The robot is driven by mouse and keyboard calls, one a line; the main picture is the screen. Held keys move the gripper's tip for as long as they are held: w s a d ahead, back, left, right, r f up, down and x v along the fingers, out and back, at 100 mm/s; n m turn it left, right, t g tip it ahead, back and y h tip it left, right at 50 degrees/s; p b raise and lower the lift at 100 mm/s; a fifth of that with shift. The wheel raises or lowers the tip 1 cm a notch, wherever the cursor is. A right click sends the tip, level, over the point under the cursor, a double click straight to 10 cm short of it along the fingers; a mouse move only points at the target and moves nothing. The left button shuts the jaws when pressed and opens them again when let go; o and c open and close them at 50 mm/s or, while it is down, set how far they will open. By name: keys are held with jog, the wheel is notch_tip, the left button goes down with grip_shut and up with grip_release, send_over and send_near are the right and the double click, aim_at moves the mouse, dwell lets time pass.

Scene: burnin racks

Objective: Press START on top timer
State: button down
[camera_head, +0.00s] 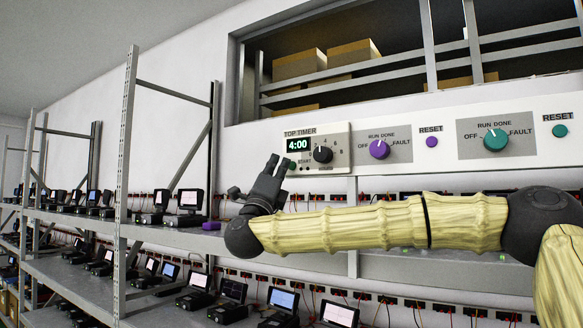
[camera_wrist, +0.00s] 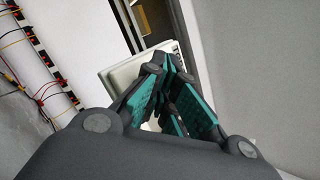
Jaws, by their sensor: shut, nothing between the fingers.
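The top timer (camera_head: 332,143) is a pale panel on the wall, labelled TOP TIMER, with a display (camera_head: 298,145) reading 4:00 and a black knob (camera_head: 322,154). A small START label shows below the display, and the area at its left is partly hidden by my fingers. My gripper (camera_head: 280,162) is shut and empty, its fingertips at the panel's lower left in the head view; I cannot tell whether they touch. In the wrist view the closed fingers (camera_wrist: 172,85) with teal pads point at a pale panel (camera_wrist: 135,68), whose face is mostly hidden.
Right of the timer are a purple knob (camera_head: 379,149), a purple RESET button (camera_head: 432,142), a teal knob (camera_head: 495,139) and a teal RESET button (camera_head: 560,130). Metal racks (camera_head: 125,160) with several small devices stand at the left. Wired sockets (camera_wrist: 58,75) line the wall below.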

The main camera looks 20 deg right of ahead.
jog(key=shift+w+d+b, duration=0.5)
jog(key=shift+d+b, duration=0.15)
jog(key=shift+b, duration=0.1)
dwell(1.1)
jog(key=shift+a, duration=0.1)
jog(key=shift+s+a+b, duration=0.5)
jog(key=shift+a+b, duration=0.1)
jog(key=shift+b, duration=0.25)
jog(key=s+a+b, duration=0.1)
jog(key=a, duration=0.1)
jog(key=s+a+b, duration=0.2)
dwell(0.5)
